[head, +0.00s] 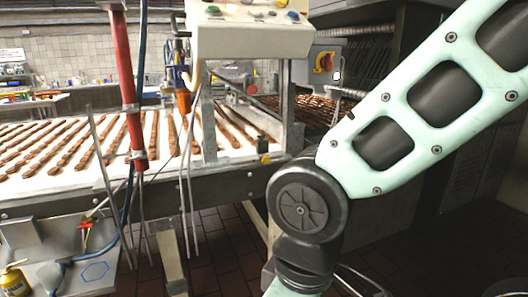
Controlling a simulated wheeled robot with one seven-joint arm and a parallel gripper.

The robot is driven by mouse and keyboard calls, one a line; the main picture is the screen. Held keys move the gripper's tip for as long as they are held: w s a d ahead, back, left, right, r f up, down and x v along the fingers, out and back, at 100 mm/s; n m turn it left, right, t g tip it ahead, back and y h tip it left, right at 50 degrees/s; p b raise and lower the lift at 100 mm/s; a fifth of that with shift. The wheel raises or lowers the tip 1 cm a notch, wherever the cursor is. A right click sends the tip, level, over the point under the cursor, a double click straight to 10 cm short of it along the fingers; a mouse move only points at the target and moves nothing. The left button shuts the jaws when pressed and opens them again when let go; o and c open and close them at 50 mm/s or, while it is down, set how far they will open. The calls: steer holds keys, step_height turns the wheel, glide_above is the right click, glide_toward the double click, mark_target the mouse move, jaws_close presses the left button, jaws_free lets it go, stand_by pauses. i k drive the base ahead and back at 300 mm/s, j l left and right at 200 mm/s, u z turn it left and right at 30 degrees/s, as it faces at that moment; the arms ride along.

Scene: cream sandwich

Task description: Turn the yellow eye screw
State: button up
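A small yellow knob-like part (265,158) sits on the conveyor frame, at the right end of its front edge, just left of my arm's elbow. It may be the yellow eye screw, but it is too small to make out an eye or its turn angle. My arm crosses the right side of the head view, from the upper right to the black elbow joint and down past the lower edge. My gripper is out of the picture, so its opening and anything in it are hidden.
A conveyor (110,163) carries rows of brown bars. A red post (131,90) and a control box (250,38) stand over it. A red-and-yellow switch (325,62) is behind. A yellow can (14,279) stands at lower left. Tiled floor (225,240) shows below.

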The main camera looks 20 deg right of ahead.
mark_target(266, 160)
steer(key=i+l, duration=0.95)
